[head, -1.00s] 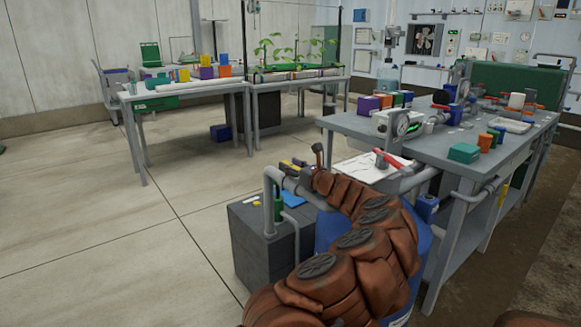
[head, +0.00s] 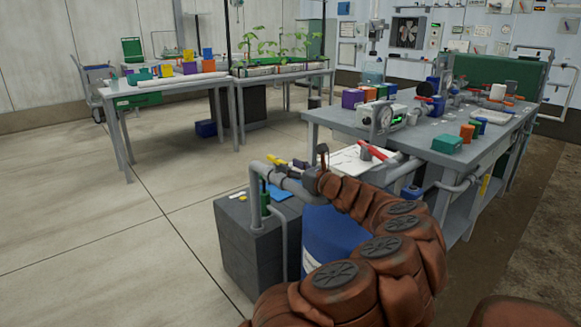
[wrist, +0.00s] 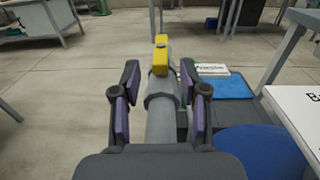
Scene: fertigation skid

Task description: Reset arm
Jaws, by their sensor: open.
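My brown-jacketed arm reaches from the bottom of the head view toward a grey pipe. In the wrist view my gripper (wrist: 161,88) is open, with one dark, purple-padded finger on each side of the grey pipe (wrist: 161,122). Nothing is held. A yellow valve handle (wrist: 161,55) stands upright on the pipe just beyond the fingertips. In the head view the gripper end is small near the pipe, and its fingers are hard to make out.
A blue drum (head: 330,238) and a dark grey box (head: 245,240) stand below the pipe. The right workbench (head: 440,130) carries a gauge, a red-handled valve and coloured blocks. A left bench (head: 165,92) stands farther off. The floor at left is clear.

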